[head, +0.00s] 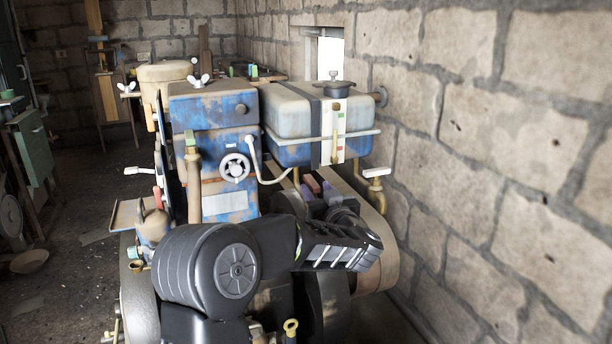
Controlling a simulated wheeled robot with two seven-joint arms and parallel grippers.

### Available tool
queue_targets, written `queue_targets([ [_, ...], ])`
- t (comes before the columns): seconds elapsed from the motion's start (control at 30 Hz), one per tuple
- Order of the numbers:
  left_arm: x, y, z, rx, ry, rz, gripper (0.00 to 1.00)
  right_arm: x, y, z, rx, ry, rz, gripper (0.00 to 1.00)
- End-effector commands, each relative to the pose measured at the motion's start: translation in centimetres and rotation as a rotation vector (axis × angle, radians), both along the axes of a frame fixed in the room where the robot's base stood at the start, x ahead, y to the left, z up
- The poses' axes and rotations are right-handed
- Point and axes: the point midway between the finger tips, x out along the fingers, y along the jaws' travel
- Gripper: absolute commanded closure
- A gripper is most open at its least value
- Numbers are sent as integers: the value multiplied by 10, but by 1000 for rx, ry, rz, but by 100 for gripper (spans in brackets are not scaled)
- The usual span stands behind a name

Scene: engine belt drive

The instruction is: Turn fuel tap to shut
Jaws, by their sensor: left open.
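The fuel tank (288,116) is blue and grey, with a dark strap and a filler cap, on the right of the engine near the wall. A brass tap with a pale flat lever (376,172) stands right of and below the tank; it looks like the fuel tap. Its lever lies roughly level. My left gripper (321,188) is open below the tank, left of the tap and apart from it in the picture. Its reddish finger pads point up and away. I see nothing between them. My right gripper is out of view.
The blue engine block (214,150) with a small handwheel (235,168) stands left of the tank. A pale hose (266,172) curves from it towards the tank's underside. The stone wall (500,180) is close on the right. Open floor (75,250) lies left.

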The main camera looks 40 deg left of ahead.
Motion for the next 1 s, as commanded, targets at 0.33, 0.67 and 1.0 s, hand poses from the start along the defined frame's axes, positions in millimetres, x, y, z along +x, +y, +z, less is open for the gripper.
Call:
queue_targets([
  [0.33, 0, -1, 0, -1, -1, -1, 58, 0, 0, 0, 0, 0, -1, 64],
  [0.67, 10, 16, 1, 0, 0, 1, 58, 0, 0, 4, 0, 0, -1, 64],
  [1.0, 36, 58, 1, 0, 0, 0, 58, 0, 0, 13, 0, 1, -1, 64],
])
